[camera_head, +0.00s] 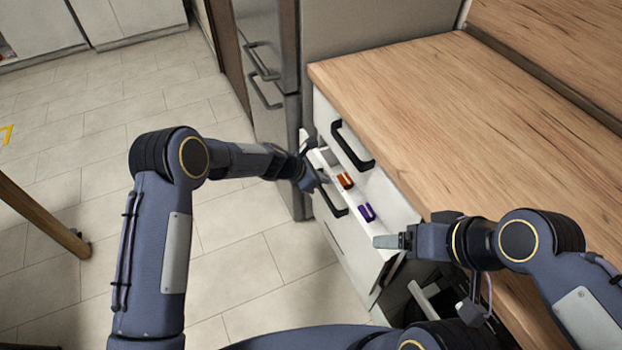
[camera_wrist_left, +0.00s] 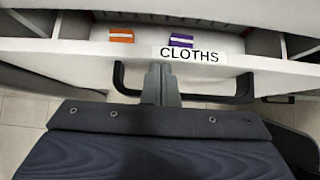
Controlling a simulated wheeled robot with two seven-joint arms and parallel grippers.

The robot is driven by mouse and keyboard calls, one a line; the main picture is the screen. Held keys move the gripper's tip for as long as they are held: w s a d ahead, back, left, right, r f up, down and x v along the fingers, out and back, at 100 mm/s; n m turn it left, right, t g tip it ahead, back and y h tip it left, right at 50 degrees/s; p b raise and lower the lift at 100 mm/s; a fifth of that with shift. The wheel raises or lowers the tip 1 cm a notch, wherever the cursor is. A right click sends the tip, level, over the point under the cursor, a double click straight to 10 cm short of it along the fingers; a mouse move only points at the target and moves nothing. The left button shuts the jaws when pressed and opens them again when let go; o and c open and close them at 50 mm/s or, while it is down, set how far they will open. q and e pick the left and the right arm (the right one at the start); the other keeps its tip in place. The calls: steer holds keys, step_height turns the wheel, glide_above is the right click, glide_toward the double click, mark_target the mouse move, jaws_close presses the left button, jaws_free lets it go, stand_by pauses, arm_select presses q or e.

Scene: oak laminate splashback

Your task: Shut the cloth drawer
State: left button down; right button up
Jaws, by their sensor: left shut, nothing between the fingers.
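The cloth drawer (camera_head: 356,197) stands open below the worktop, with an orange-and-white folded cloth (camera_head: 345,180) and a purple-and-white one (camera_head: 367,212) inside. Its front carries a CLOTHS label (camera_wrist_left: 190,55) in the left wrist view, above a black bar handle (camera_wrist_left: 218,98). My left gripper (camera_head: 321,179) is at the drawer front, by the handle. In the left wrist view its fingers (camera_wrist_left: 161,84) are together and empty, at the middle of the handle, just below the label; contact is unclear. My right gripper (camera_head: 384,241) is near the drawer's near end; its finger gap is hidden.
A closed drawer with a black handle (camera_head: 352,147) sits above, under the wooden worktop (camera_head: 430,110). A tall grey fridge-like unit (camera_head: 270,80) stands beyond the cabinet. Tiled floor (camera_head: 270,250) lies open in front. A wooden table edge (camera_head: 40,215) is at far left.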

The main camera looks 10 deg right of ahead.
arm_select(q)
steer(key=shift+w+d, duration=0.1)
steer(key=shift+d, duration=0.3)
